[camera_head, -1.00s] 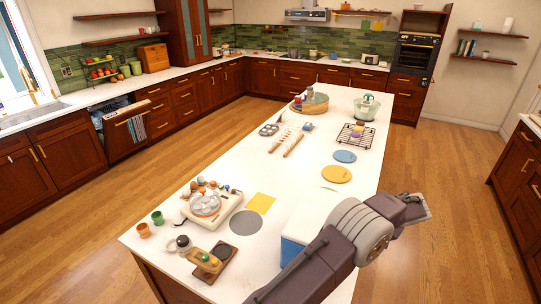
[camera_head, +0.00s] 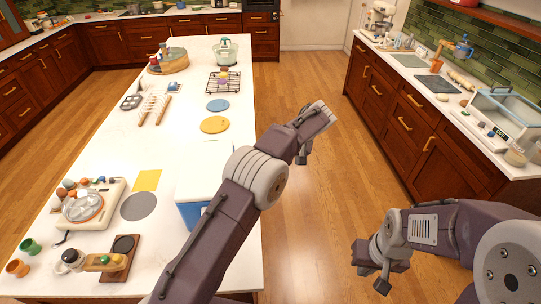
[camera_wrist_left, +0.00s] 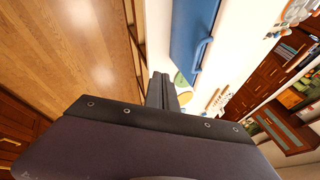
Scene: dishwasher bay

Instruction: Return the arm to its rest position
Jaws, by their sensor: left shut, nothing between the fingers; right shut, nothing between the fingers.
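My left arm reaches forward from the bottom of the head view, past the white-and-blue box and along the island's right edge. Its gripper (camera_head: 303,156) is small and partly hidden there, over the floor beside the island. In the left wrist view the left gripper (camera_wrist_left: 162,90) shows its fingers together, with nothing between them. My right arm comes in from the right edge of the head view, bent. Its gripper (camera_head: 372,275) is shut and empty, pointing down over the open floor between the island and the right counter.
The white island (camera_head: 165,215) carries a box (camera_head: 193,215), a yellow disc (camera_head: 215,125), a wire rack (camera_head: 224,82) and a cooking set (camera_head: 84,204). The right counter (camera_head: 424,84) holds a dish tub (camera_head: 506,108). The wooden floor (camera_head: 325,190) between them is clear.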

